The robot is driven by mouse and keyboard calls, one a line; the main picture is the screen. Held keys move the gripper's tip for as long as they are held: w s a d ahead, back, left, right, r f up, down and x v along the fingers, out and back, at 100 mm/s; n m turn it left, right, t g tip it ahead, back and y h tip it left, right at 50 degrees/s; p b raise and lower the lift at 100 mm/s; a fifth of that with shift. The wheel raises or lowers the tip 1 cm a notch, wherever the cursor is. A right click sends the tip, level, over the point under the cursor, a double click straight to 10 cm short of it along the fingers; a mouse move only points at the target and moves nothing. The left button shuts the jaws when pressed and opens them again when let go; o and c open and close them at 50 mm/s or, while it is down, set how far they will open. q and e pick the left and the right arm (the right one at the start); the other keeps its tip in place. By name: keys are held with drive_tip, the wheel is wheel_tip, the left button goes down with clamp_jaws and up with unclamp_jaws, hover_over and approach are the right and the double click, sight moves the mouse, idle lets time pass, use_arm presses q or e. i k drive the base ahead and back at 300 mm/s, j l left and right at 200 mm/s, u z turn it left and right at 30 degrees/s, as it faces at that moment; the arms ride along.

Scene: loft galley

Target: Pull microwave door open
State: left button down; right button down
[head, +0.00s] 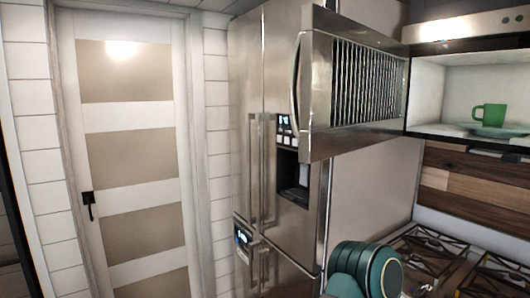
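The microwave (470,85) is at the upper right, with its lit white interior in view. Its steel door (314,105) stands wide open, swung out to the left in front of the fridge. The door has a striped window panel (368,88) and a curved handle (297,85) on its far left edge. A green mug (488,117) and a green plate are inside the microwave. Neither of my grippers is in view. Only a teal link of my arm shows at the bottom, below the door and apart from it.
A steel fridge (262,130) with long vertical handles and a dispenser (290,175) stands left of the microwave. A stove with black grates (430,248) is below the microwave at the lower right. A closed panelled door (135,205) is in the left wall.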

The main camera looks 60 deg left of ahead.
sight(353, 77)
drive_tip(key=j+u, duration=0.15)
drive_tip(key=u, duration=0.3)
drive_tip(key=i+j+u, duration=0.1)
drive_tip(key=u, duration=0.35)
drive_tip(key=i+u, duration=0.1)
drive_tip(key=u, duration=0.3)
